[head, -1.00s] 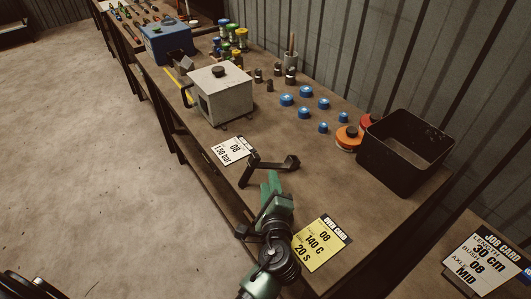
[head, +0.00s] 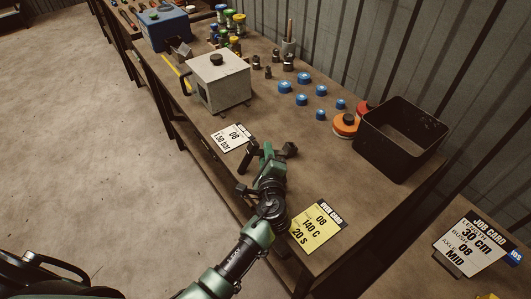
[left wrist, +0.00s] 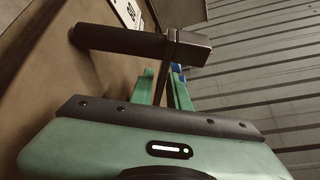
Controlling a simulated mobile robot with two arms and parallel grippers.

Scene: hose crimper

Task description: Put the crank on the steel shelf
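The crank (head: 290,150) is dark and angular and lies on the brown workbench, beside the white 150 bar card. In the left wrist view its round handle (left wrist: 120,40) and square end block (left wrist: 187,48) show close up. My left gripper (head: 266,156) is at the crank, reaching over the bench's front edge. In the left wrist view its two green fingers (left wrist: 164,88) stand apart with the crank's dark arm between them. I cannot tell whether they press on it. My right gripper is not in view. I cannot clearly make out a steel shelf.
The yellow oven card (head: 318,229) lies right of my left arm. A grey box with a black knob (head: 218,82), blue caps (head: 303,78), an orange roll (head: 345,124) and a black open bin (head: 402,140) stand farther back. A job card (head: 470,243) is at lower right.

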